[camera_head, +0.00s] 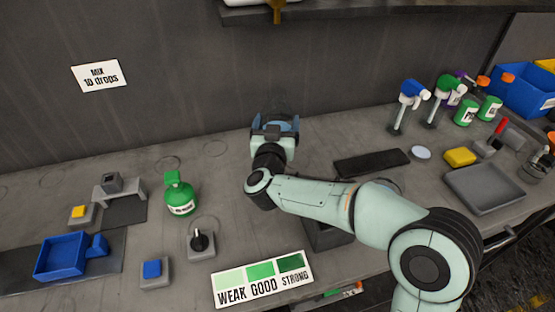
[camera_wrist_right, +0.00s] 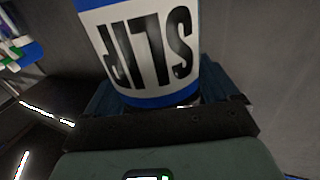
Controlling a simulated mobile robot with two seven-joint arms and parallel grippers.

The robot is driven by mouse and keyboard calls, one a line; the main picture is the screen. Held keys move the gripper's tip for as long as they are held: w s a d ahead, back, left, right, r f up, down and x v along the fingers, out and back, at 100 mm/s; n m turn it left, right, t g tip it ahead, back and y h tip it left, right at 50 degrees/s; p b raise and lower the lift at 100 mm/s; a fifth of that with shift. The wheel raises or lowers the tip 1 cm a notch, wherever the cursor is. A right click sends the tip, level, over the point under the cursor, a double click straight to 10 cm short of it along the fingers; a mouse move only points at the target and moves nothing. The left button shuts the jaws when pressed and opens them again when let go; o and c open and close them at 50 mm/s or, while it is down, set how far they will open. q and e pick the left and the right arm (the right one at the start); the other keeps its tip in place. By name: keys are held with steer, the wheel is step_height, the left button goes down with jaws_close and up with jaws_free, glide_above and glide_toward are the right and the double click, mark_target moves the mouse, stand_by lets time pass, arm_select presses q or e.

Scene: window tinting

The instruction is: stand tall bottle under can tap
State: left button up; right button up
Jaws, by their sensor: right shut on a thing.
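In the right wrist view, a rounded body with a white, blue-edged label (camera_wrist_right: 150,45) reading SLIP, upside down, sits between the fingers. My right gripper is shut on the bottle near the back wall. The brass can tap (camera_head: 277,8) hangs at the shelf's front edge, above the gripper in the picture; the white can (camera_head: 245,2) is mostly cut off. I cannot tell whether the bottle touches the counter. My left gripper is out of view.
A green bottle (camera_head: 180,193), a knob (camera_head: 200,241) and a blue tray (camera_head: 62,256) stand at left. Spray bottles (camera_head: 408,105), a black mat (camera_head: 371,163) and a grey tray (camera_head: 485,188) are at right. The shelf (camera_head: 370,10) overhangs the back.

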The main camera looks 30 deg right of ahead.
step_height(320, 180, down, 2)
steer(key=shift+s+f, duration=0.1)
steer(key=shift+f, duration=0.05)
steer(key=shift+f+b, duration=0.8)
steer(key=shift+f, duration=1.7)
steer(key=shift+f, duration=0.15)
steer(key=o, duration=1)
steer(key=shift+a, duration=0.1)
steer(key=v, duration=1.2)
